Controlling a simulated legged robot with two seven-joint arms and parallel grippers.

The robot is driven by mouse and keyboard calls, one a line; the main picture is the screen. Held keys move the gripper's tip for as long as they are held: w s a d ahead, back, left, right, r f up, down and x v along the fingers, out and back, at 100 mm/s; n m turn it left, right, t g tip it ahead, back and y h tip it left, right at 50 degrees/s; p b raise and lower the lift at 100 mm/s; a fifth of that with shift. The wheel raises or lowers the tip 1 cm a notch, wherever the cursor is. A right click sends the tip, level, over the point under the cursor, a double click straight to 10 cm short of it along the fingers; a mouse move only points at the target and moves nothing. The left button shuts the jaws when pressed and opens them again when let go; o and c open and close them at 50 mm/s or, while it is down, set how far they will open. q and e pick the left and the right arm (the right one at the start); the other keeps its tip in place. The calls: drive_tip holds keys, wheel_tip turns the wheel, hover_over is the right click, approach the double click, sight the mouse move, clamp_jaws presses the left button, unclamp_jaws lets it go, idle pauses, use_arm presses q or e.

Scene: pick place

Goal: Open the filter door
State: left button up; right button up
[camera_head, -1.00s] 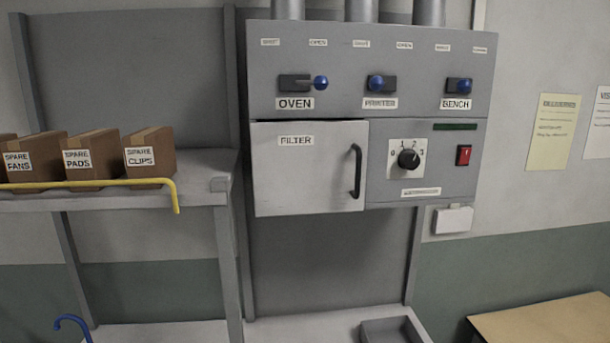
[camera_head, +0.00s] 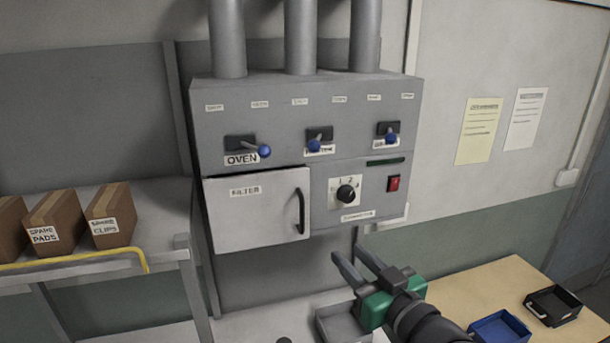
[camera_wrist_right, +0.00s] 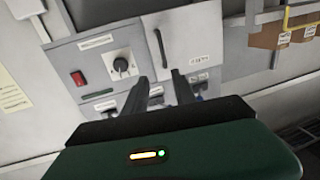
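The filter door (camera_head: 255,215) is a light grey panel labelled FILTER on the lower left of the grey wall unit. It looks shut. Its black vertical handle (camera_head: 301,211) is near its right edge. In the right wrist view the door (camera_wrist_right: 190,40) and handle (camera_wrist_right: 161,48) show beyond the fingers. My right gripper (camera_head: 354,262) is in front of the unit, below and right of the handle, apart from it. Its two fingers are spread and empty, and they show in the right wrist view (camera_wrist_right: 157,92). My left gripper is not in view.
The unit has blue-knobbed levers (camera_head: 264,150) above the door, and a black dial (camera_head: 346,193) and red switch (camera_head: 393,183) to its right. A shelf with cartons (camera_head: 110,215) and a yellow rail (camera_head: 75,260) stands left. A grey tray (camera_head: 335,325) lies below; a wooden table (camera_head: 470,295) is right.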

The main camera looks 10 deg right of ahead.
drive_tip(key=b, duration=0.8)
approach(303, 210)
drive_tip(key=p+x, duration=0.2)
drive_tip(key=x, duration=0.7)
drive_tip(key=shift+w, duration=0.25)
drive_tip(key=shift+s, duration=0.15)
drive_tip(key=shift+s, duration=0.1)
clamp_jaws()
